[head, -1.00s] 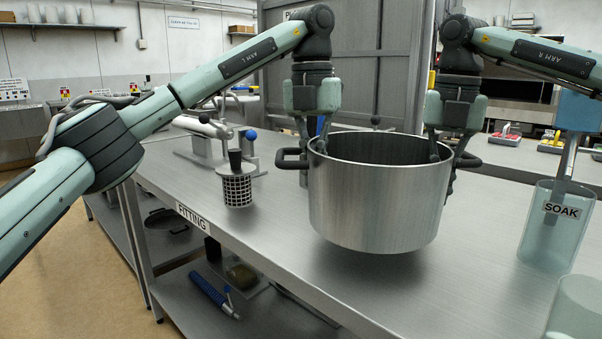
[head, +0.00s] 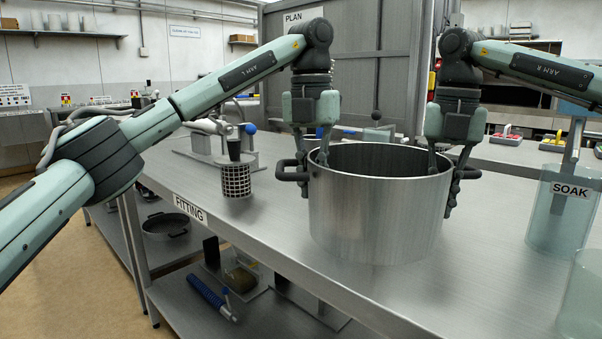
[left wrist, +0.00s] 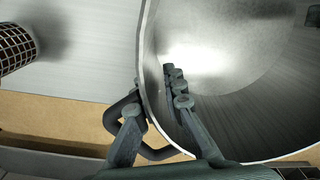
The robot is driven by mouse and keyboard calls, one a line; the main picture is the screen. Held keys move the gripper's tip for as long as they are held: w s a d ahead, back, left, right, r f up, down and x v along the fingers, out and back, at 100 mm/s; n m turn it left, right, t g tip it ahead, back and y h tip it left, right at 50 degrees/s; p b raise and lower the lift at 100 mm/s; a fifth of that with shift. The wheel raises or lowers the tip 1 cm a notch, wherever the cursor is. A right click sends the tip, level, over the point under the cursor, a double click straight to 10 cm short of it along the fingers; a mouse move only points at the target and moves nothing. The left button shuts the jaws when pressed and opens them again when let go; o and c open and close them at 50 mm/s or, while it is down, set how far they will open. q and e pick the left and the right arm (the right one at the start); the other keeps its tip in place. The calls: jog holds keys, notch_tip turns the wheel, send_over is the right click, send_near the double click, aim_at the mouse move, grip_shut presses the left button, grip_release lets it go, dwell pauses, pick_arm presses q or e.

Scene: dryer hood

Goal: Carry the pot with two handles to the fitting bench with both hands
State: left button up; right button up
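The large steel pot (head: 375,212) with two dark handles is upright at the fitting bench (head: 262,222), its base at or very near the top. My left gripper (head: 312,163) straddles the pot's left wall by the left handle (head: 290,172), one finger inside and one outside. In the left wrist view, the fingers (left wrist: 158,100) lie either side of the pot wall (left wrist: 151,85); the outer fingertip is partly hidden at the handle. My right gripper (head: 440,170) grips the right wall by the right handle (head: 467,173) in the same way.
A clear SOAK container (head: 560,215) is at the right. A grey panel (head: 350,75) rises behind. The bench front around the pot is clear.

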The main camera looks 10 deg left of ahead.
pick_arm(q)
jog(key=shift+o, duration=1.3)
jog(key=shift+d, duration=0.1)
pick_arm(e)
jog(key=shift+o, duration=1.3)
jog(key=shift+r, duration=0.1)
jog(key=shift+a, duration=0.1)
pick_arm(q)
jog(key=shift+r, duration=0.2)
pick_arm(e)
jog(key=shift+r, duration=0.2)
pick_arm(q)
notch_tip(320, 180, up, 12)
jog(key=shift+a+f, duration=0.15)
jog(key=shift+a, duration=0.05)
pick_arm(e)
notch_tip(320, 180, up, 12)
jog(key=shift+d+f, duration=0.2)
jog(key=shift+s, duration=0.1)
